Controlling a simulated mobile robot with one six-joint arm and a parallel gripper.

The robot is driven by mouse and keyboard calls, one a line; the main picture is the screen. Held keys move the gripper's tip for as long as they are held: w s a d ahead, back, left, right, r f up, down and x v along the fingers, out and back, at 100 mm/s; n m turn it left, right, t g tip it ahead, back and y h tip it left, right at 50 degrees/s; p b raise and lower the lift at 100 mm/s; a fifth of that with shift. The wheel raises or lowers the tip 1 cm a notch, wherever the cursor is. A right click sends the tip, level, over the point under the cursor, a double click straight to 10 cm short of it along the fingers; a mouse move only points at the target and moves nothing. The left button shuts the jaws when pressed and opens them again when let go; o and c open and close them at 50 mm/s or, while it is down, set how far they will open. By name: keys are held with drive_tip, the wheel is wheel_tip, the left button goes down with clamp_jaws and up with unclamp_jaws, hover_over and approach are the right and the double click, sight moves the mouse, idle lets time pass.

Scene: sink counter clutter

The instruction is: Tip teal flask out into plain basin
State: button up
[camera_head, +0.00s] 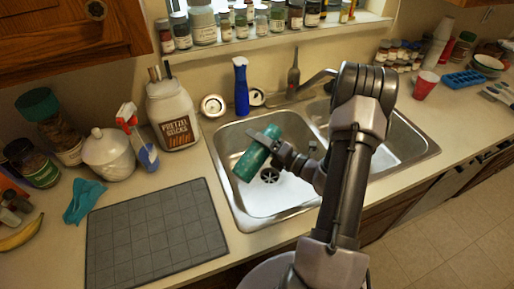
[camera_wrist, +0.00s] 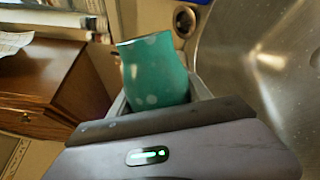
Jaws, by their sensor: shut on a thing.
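The teal flask (camera_head: 257,154) is tilted in the head view, over the left basin of the sink. My gripper (camera_head: 270,140) is shut around it. In the wrist view the flask (camera_wrist: 153,70) stands up from between the fingers, with pale spots on its side and one end uppermost in the picture. Its inside and any contents cannot be seen. The plain basin (camera_head: 232,150) is the steel left sink bowl below the flask, with a dark drain (camera_head: 269,175) in its floor. I see no liquid or pieces falling from the flask.
A grey mat (camera_head: 155,235) lies on the counter left of the sink. A blue bottle (camera_head: 241,88) and the faucet (camera_head: 315,82) stand behind the basin. A pretzel jar (camera_head: 172,115) is at the back left. A red cup (camera_head: 425,85) stands at the right.

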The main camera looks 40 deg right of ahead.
sight(271, 126)
drive_tip(key=r+n+b, duration=0.1)
drive_tip(key=n, duration=0.1)
drive_tip(key=d+r+n+b, duration=0.1)
drive_tip(key=n+b, duration=0.1)
drive_tip(key=n, duration=0.1)
drive_tip(key=r+n+b, duration=0.2)
drive_tip(key=n, duration=0.1)
drive_tip(key=shift+w+d, duration=0.25)
drive_tip(key=shift+d, duration=0.15)
drive_tip(key=shift+d+n+b, duration=0.35)
drive_tip(key=shift+n+b, duration=0.3)
drive_tip(key=shift+n, duration=0.25)
drive_tip(key=n+b, duration=0.1)
drive_tip(key=d+n+b, duration=0.1)
drive_tip(key=n+b, duration=0.1)
drive_tip(key=shift+w+d+f, duration=0.1)
drive_tip(key=shift+w+d, duration=0.1)
drive_tip(key=shift+w, duration=0.1)
drive_tip(key=shift+d+n+b, duration=0.2)
drive_tip(key=shift+n+b, duration=0.3)
drive_tip(key=shift+b, duration=0.1)
drive_tip(key=shift+r, duration=0.3)
